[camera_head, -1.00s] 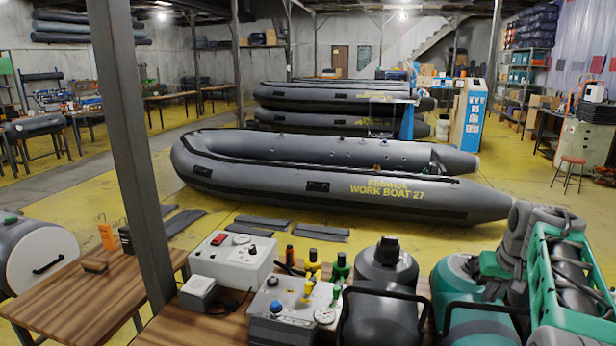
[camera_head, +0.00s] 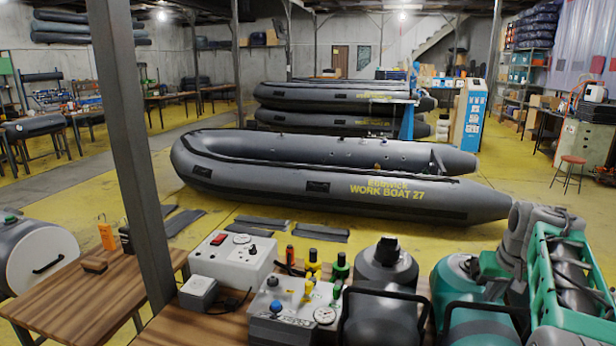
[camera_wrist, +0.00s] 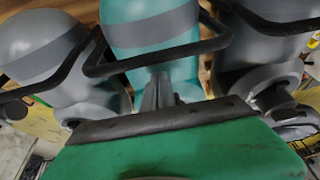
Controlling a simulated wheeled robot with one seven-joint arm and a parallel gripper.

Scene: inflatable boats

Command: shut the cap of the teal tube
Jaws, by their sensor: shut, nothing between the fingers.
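The teal tube (camera_head: 462,290) stands at the front right of the bench in the head view, with a dark handle bar across its front. It also shows at the top middle of the wrist view (camera_wrist: 150,38), with a grey band. My gripper (camera_head: 478,266) is at the top of the tube, partly in front of it. In the wrist view my gripper's grey fingers (camera_wrist: 159,92) are shut and empty, close to the near end of the tube. I cannot tell if they touch it. The cap is hidden or not clear, so its position cannot be told.
A grey tube (camera_head: 384,272) with a black top stands left of the teal one. Grey tubes flank it in the wrist view, with black handle bars close by. A gauge box (camera_head: 290,305) and several coloured fittings stand further left. A grey boat (camera_head: 330,178) lies behind.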

